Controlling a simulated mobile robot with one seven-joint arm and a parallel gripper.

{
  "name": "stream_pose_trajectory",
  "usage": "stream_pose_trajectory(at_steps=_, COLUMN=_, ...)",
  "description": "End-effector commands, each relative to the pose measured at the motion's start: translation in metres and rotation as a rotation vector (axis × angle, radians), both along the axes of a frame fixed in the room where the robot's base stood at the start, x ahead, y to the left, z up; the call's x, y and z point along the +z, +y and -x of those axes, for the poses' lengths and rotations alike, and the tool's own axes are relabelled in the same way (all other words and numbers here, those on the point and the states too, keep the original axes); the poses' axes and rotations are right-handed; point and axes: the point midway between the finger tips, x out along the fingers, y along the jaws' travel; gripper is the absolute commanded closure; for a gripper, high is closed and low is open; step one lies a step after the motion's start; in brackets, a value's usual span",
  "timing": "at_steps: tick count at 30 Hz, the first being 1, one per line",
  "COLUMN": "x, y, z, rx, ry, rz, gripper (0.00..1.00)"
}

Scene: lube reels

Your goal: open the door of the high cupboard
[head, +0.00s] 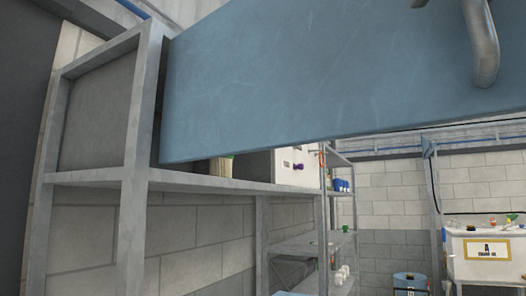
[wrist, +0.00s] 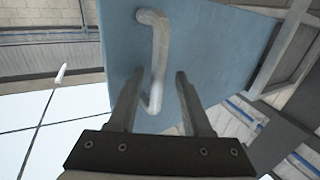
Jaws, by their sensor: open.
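The blue door (head: 330,75) of the high cupboard fills the top of the head view. It appears to stand out at an angle from the grey cupboard frame (head: 131,205), with a gap under its lower edge. A curved grey metal handle (head: 482,45) is on its right part, partly cut off by the picture's top. In the wrist view the door (wrist: 205,40) lies beyond my fingers, and the handle (wrist: 160,48) shows between them. My gripper (wrist: 158,74) is open. I cannot tell whether a finger touches the handle. My gripper is not in the head view.
Below the door the cupboard's shelf edge (head: 225,184) shows, with items behind partly hidden. Grey shelving (head: 342,240) with blue and white items stands beyond. A white cabinet (head: 480,265) and a blue drum (head: 410,284) are at the right back.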

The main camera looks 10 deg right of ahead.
Motion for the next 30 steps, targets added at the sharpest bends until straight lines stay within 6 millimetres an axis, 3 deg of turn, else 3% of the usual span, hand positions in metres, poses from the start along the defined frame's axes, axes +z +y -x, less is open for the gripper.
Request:
stream_pose_trajectory(at_steps=8, x=0.001, y=0.003, z=0.018, rx=-0.001, ry=-0.004, rz=0.001, gripper=0.50)
stream_pose_trajectory(at_steps=24, x=0.002, y=0.024, z=0.140, rx=0.000, ry=-0.004, rz=0.001, gripper=0.50)
stream_pose_trajectory(at_steps=30, x=0.001, y=0.029, z=0.165, rx=0.000, ry=-0.001, rz=0.000, gripper=0.50)
